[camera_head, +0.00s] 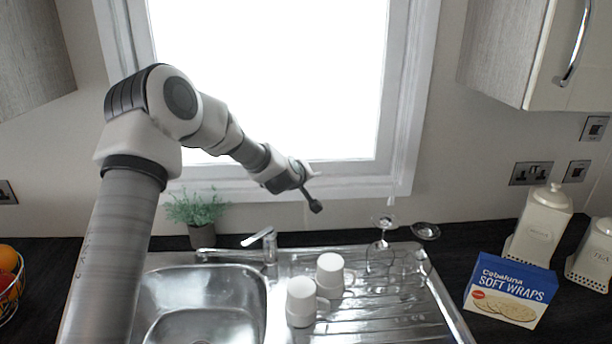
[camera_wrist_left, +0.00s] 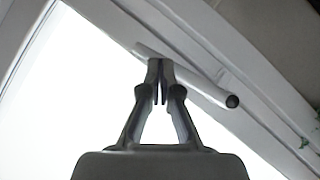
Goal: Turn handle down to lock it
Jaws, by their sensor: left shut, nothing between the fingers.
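The handle (camera_wrist_left: 205,87) is a pale, slanted bar with a dark round end, on the white window frame in the left wrist view. It runs from upper left to lower right there. My left gripper (camera_wrist_left: 159,66) is shut and empty, with its fingertips overlapping the handle's upper-left part in the picture. I cannot tell whether they touch it. In the head view my left gripper (camera_head: 315,205) is low in front of the window frame (camera_head: 402,100), above the sink. The handle cannot be clearly made out in that view. My right gripper is out of view.
Below are a sink (camera_head: 172,283), a faucet (camera_head: 267,243), two white mugs (camera_head: 301,301) (camera_head: 330,272) and glasses (camera_head: 381,250) on the drainer. A potted plant (camera_head: 199,216) stands by the window. A soft wraps box (camera_head: 511,292) is at right. Cabinets (camera_head: 510,55) hang above.

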